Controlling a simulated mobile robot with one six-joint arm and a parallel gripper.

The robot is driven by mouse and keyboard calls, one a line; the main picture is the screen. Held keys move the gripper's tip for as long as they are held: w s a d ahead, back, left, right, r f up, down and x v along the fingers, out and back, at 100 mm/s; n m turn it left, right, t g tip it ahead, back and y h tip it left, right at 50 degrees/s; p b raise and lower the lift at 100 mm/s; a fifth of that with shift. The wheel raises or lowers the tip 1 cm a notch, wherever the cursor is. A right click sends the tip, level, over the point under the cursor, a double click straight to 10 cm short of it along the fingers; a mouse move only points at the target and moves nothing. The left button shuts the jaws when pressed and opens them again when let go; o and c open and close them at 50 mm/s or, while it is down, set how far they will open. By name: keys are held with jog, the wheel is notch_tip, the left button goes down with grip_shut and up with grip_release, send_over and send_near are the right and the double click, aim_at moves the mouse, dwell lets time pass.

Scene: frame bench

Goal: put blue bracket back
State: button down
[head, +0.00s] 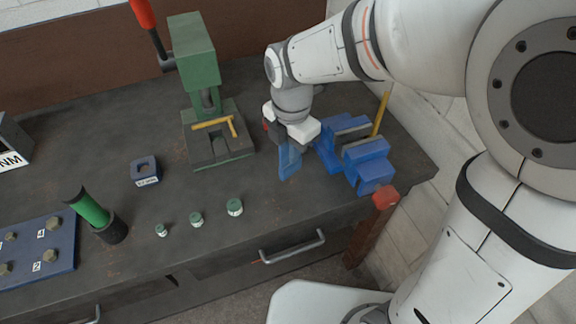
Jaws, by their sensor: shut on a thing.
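My gripper (290,140) is over the right part of the bench, just left of the blue vise (370,160). It is shut on a blue piece, the blue bracket (289,164), which hangs below the fingers in a roughly upright pose. The gripper body hides the bracket's upper part. Whether its lower end touches the bench top (250,205) cannot be told.
A small labelled blue block (145,171), several green-topped weights (196,219), a green-black cylinder (95,212) and a blue bolt plate (62,240) lie further left.

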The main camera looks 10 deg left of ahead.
aim_at(290, 173)
notch_tip(290, 173, down, 6)
jog(key=shift+r, duration=0.1)
jog(key=shift+s, duration=0.1)
jog(key=shift+f, duration=0.2)
jog(key=c, duration=1.6)
grip_release()
jog(key=shift+o, duration=0.2)
jog(key=shift+r, duration=0.1)
